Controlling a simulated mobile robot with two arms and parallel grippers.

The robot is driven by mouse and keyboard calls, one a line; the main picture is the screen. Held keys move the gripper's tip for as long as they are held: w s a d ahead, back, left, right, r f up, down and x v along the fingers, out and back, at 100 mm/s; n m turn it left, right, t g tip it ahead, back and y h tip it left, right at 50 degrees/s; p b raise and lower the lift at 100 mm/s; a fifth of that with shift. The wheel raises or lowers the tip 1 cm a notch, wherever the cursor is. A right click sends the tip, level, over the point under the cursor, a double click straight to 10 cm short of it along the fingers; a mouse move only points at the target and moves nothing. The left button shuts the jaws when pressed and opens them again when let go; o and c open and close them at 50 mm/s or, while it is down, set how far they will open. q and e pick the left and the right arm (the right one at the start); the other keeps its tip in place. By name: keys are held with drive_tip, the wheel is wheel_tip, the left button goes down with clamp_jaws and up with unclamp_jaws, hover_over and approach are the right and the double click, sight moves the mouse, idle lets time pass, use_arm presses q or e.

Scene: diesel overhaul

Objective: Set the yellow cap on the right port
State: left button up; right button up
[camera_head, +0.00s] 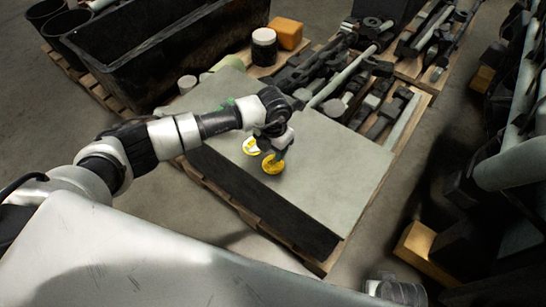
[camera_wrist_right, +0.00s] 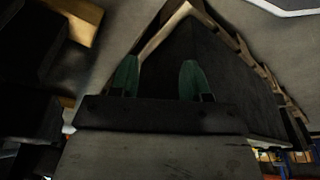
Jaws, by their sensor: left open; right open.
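Two yellow round pieces show on or just above a grey flat top (camera_head: 340,180). The nearer yellow piece (camera_head: 273,166) is right below my left gripper (camera_head: 272,150). The farther yellow piece (camera_head: 250,147) is just left of the gripper and looks partly white. I cannot tell which one is the yellow cap, or whether the fingers touch either. My left gripper points down and is open. My right gripper (camera_wrist_right: 157,68) is open, with two green fingers apart and nothing between them. I cannot make out the right port.
The grey top covers a dark block on a wooden pallet (camera_head: 322,264). Dark metal parts and rods (camera_head: 345,75) lie behind it. A black bin (camera_head: 160,45), a white-lidded jar (camera_head: 264,40) and an orange block (camera_head: 286,33) stand at the back. Machinery crowds the right edge.

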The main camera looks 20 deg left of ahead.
sight(273, 159)
use_arm(q)
wheel_tip(273, 159, down, 3)
drive_tip(key=shift+f+b, duration=0.1)
drive_tip(key=shift+b, duration=0.95)
drive_tip(key=shift+f, duration=0.25)
use_arm(e)
drive_tip(key=w+v, duration=0.2)
drive_tip(key=v, duration=0.7)
drive_tip(key=shift+s+r+t, duration=0.3)
drive_tip(key=shift+r, duration=0.15)
use_arm(q)
clamp_jaws()
